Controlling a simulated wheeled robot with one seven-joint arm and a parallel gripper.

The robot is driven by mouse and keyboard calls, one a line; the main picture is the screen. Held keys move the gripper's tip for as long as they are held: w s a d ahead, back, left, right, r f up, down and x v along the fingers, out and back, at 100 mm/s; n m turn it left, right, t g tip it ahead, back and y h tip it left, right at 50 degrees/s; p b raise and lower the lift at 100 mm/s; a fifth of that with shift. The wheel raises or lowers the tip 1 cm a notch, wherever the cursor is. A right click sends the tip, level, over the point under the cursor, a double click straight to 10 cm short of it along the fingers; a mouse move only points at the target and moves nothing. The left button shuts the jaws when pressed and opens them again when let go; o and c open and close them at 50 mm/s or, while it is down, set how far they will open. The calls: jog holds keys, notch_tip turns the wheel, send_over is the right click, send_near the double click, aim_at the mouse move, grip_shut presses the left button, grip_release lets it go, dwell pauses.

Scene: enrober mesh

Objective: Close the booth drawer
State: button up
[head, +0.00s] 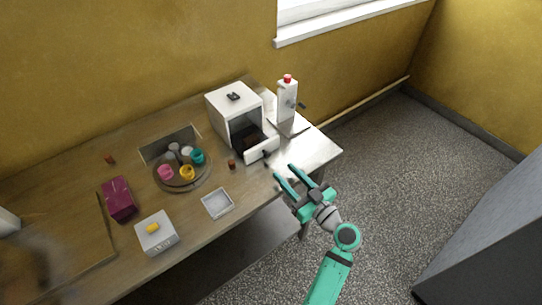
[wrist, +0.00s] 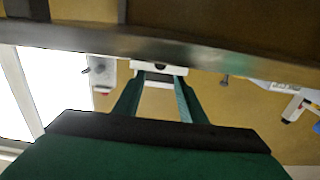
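The booth is a white box (head: 222,103) at the back right of the table. Its drawer (head: 263,149) is pulled out toward the front right, with a white front and a dark inside. My gripper (head: 285,171) is open and empty, just off the table's front edge, a little to the right of and in front of the drawer front. In the wrist view my two fingers (wrist: 160,88) are spread, and a white piece that looks like part of the booth or drawer (wrist: 160,69) shows beyond their tips.
A white bottle with a red cap (head: 287,98) stands right of the booth. A small brown piece (head: 231,164) lies left of the drawer.

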aim_at(269, 155)
jog(key=x, duration=0.8)
jog(key=shift+s, duration=0.1)
grip_shut()
